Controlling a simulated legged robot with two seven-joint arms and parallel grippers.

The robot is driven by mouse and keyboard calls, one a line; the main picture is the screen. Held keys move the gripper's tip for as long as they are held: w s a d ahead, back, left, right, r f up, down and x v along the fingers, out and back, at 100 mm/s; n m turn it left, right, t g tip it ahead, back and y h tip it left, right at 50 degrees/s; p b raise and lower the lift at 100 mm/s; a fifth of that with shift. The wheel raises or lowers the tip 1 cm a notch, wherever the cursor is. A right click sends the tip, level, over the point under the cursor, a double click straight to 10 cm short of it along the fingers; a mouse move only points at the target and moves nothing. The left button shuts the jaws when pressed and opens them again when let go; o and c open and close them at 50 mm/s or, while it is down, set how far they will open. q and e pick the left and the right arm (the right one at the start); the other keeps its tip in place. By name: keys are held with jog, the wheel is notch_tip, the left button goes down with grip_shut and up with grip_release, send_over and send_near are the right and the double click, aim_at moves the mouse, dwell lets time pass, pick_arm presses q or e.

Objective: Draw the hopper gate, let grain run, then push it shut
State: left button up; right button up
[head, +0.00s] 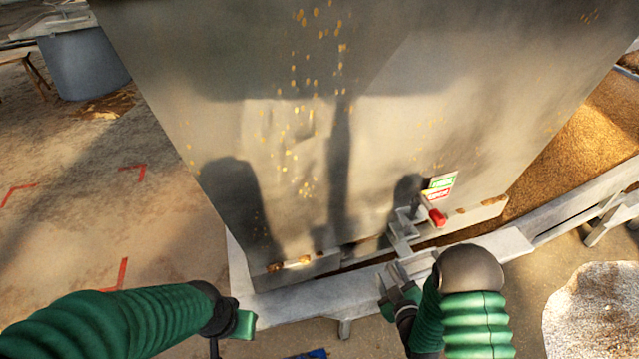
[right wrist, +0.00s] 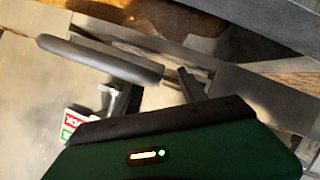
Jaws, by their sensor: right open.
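The big metal hopper (head: 330,120) fills the middle of the head view, with yellow grains stuck to its face. At its lower edge is pale gate hardware (head: 403,228), beside a red knob (head: 437,217) and a green, white and red label (head: 440,187). My right gripper (head: 394,284) is open, just in front of and below this hardware. In the right wrist view a grey rounded bar (right wrist: 100,60) lies close to the open fingers (right wrist: 155,92); I cannot tell whether they touch it. My left gripper (head: 243,323) is at the lower left, apart from the hopper, its jaws unclear.
A pale metal rail (head: 310,296) runs under the hopper. Brown grain (head: 585,140) lies in a trough at the right. A blue-grey tub (head: 82,62) stands at the far left. Red corner marks (head: 133,170) lie on open floor. A pale mat-like patch (head: 592,310) lies at lower right.

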jog(key=shift+a, duration=0.3)
